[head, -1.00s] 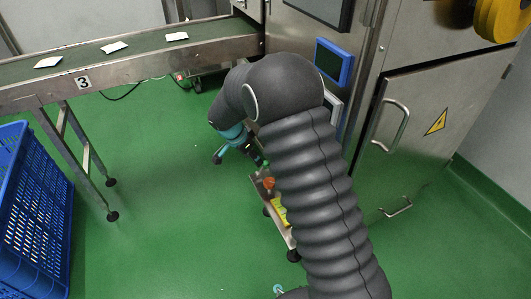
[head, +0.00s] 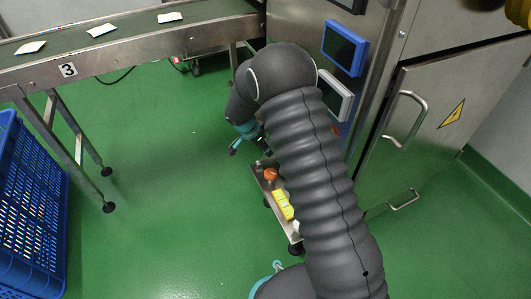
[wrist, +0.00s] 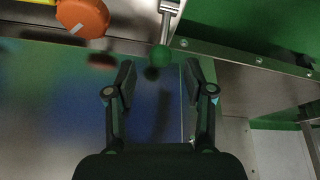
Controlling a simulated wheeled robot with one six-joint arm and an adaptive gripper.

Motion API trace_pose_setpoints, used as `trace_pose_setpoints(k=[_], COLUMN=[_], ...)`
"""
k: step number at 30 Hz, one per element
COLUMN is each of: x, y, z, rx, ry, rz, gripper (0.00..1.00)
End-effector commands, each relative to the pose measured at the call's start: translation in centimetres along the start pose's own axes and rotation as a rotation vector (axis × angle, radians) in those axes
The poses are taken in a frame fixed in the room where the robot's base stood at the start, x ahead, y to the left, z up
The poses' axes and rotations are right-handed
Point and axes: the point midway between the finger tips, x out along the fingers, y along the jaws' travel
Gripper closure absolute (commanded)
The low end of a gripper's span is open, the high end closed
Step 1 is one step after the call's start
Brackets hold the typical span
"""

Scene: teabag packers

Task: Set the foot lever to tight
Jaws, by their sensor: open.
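A metal lever (wrist: 169,22) with a green ball knob (wrist: 161,57) shows at the top middle of the wrist view. I see no marking that tells its setting. My gripper (wrist: 160,76) is open and empty. Its two fingers stand apart, and the knob appears just beyond the gap between their tips. I cannot tell the depth between them. In the head view my gripper (head: 236,148) is low, by the left end of a low metal unit, partly hidden by my arm. The lever is not visible there.
An orange round part (wrist: 83,17) is left of the lever; it also shows on the low metal unit (head: 270,175), near a yellow block (head: 283,205). The steel cabinet (head: 410,130) stands right, the conveyor (head: 130,50) behind, a blue crate (head: 30,210) left. Green floor between is clear.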

Motion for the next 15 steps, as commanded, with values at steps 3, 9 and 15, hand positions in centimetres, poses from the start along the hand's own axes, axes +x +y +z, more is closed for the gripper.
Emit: trace_pose_setpoints(k=[3, 9, 15], x=[1.9, 3.5, 3.7], y=[0.0, 0.0, -0.1], z=[0.1, 0.1, 0.1], rx=[0.000, -0.002, -0.002], ry=[-0.001, -0.001, -0.001], rz=[0.001, -0.001, -0.002], gripper=[0.47, 0.47, 0.47])
